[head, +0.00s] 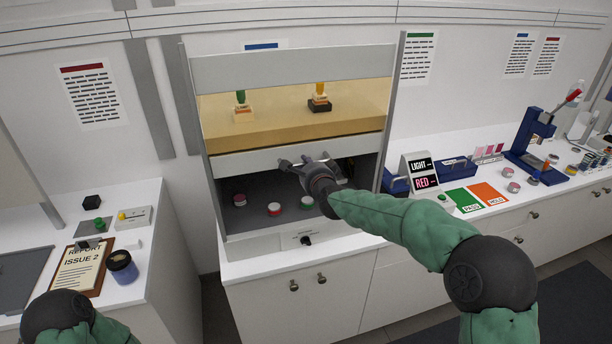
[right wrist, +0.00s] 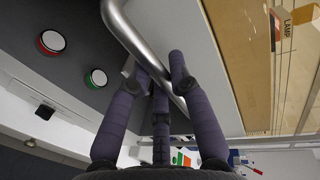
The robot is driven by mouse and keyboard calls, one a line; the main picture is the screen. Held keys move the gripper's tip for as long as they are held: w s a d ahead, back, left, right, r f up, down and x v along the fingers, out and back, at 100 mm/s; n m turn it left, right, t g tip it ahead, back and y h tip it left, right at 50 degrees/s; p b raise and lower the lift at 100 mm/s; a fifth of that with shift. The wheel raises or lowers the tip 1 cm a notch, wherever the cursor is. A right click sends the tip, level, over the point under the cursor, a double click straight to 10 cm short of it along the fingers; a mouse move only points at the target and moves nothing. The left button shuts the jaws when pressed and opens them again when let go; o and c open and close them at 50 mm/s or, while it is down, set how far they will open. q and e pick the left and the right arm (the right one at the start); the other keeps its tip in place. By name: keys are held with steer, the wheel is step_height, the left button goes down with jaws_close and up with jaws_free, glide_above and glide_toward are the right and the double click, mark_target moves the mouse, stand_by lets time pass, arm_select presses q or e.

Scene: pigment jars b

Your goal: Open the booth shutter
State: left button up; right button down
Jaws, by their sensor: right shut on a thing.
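The booth shutter (head: 232,164) is a pale sash with a tan, see-through-looking pane, set in an upright grey frame. Its lower rail stands above the dark booth floor, leaving an open gap below. My right gripper (head: 308,172) is at the middle of that rail. In the right wrist view its fingers (right wrist: 160,72) are closed around a curved silver bar handle (right wrist: 135,35), with the pane (right wrist: 232,60) to the right. The gripper hides most of the handle in the head view. My left gripper is out of view; only part of my left arm shows at bottom left.
A black knob (head: 306,240) is on the front panel below. A sign stand (head: 420,172) is close on the right. A clipboard (head: 80,268) lies left.

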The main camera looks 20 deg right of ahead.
steer(key=shift+d+r, duration=0.1)
steer(key=shift+r, duration=1.05)
steer(key=c, duration=1.1)
jaws_free()
steer(key=shift+f, duration=0.1)
steer(key=shift+s+f, duration=0.1)
steer(key=shift+f, duration=0.05)
steer(key=v, duration=1.1)
steer(key=shift+s, duration=0.35)
